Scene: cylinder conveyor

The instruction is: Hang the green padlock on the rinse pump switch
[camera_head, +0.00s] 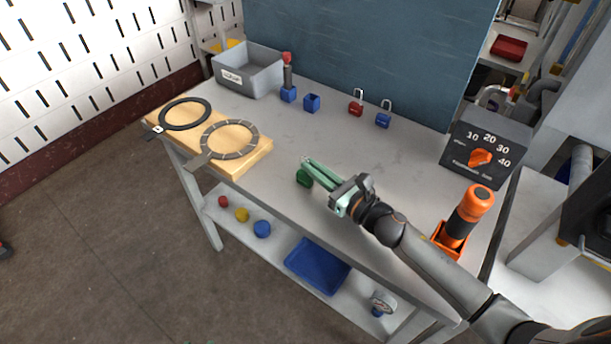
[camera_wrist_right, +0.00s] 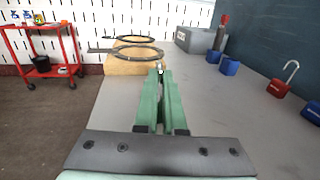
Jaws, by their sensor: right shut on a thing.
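My right gripper (camera_head: 308,168) reaches over the table from the lower right, with pale green fingers closed. It is shut on the green padlock (camera_head: 304,178), whose dark green body shows below the fingertips. In the right wrist view the padlock (camera_wrist_right: 159,93) is mostly hidden between the fingers, with a bit of metal at the tips. I cannot tell whether it touches the table. A dark box with an orange knob and numbers (camera_head: 489,144) stands at the table's right end; its small label is unreadable. I cannot identify the rinse pump switch for sure. My left gripper is out of view.
A red padlock (camera_head: 355,109) and a blue padlock (camera_head: 382,120) stand at the back. Blue blocks (camera_head: 312,103), a grey bin (camera_head: 264,84) and a wooden board with rings (camera_head: 258,163) lie left. An orange tool (camera_head: 467,215) stands front right. The table middle is clear.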

